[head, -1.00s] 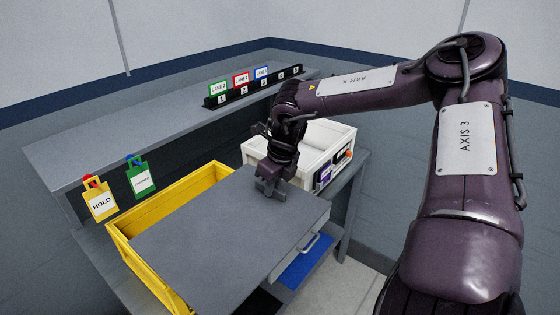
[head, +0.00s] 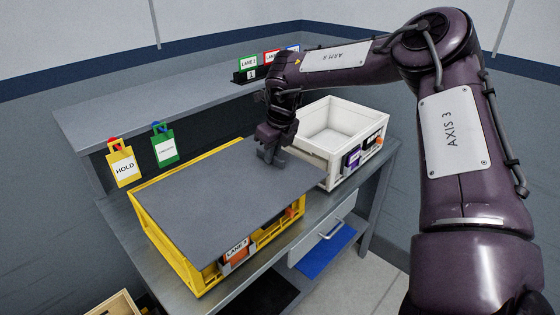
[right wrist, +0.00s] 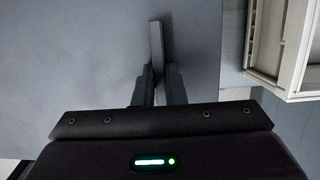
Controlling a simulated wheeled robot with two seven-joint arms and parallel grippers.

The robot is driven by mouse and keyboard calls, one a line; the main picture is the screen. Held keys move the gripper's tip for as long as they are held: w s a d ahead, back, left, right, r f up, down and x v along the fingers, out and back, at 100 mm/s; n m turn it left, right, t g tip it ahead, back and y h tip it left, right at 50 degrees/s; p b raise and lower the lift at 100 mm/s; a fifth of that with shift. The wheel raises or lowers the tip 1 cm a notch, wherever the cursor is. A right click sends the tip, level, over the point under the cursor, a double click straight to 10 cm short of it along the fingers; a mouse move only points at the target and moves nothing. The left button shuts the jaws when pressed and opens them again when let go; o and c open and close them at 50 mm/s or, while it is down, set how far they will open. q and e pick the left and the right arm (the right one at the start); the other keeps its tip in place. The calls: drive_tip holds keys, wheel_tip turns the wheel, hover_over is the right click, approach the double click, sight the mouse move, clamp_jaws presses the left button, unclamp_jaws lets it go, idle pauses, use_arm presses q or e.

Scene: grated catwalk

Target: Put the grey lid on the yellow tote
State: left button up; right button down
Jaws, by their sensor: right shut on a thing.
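The grey lid (head: 225,190) is a flat dark panel lying over the yellow tote (head: 183,257) in the head view. It covers nearly all of the tote's opening; a strip of yellow rim shows along the back left. The lid's right corner sticks out past the tote toward the white tote. I cannot tell whether the lid touches the rim. My right gripper (head: 271,154) is shut on the lid's upright grip near its back right edge. In the right wrist view the fingers (right wrist: 158,82) close around that grip (right wrist: 156,42), above the lid (right wrist: 80,50). My left gripper is out of view.
An open white tote (head: 345,112) stands close to the right of the lid. HOLD (head: 125,165) and green (head: 165,146) tags hang from the shelf behind. The grey bench (head: 128,225) has a bare strip at left. A drawer (head: 322,240) and a blue surface (head: 326,255) lie below.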

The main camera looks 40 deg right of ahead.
sight(261, 149)
drive_tip(key=w, duration=0.4)
drive_tip(key=shift+w+a+b, duration=0.15)
drive_tip(key=shift+b, duration=0.15)
drive_tip(key=shift+w+r+p, duration=0.3)
drive_tip(key=shift+w+p, duration=0.35)
drive_tip(key=shift+p, duration=0.2)
drive_tip(key=shift+w+f+p, duration=0.1)
drive_tip(key=shift+w+p, duration=0.5)
drive_tip(key=shift+p, duration=0.1)
drive_tip(key=shift+w+a+f, duration=0.1)
drive_tip(key=shift+p, duration=0.6)
idle(1.2)
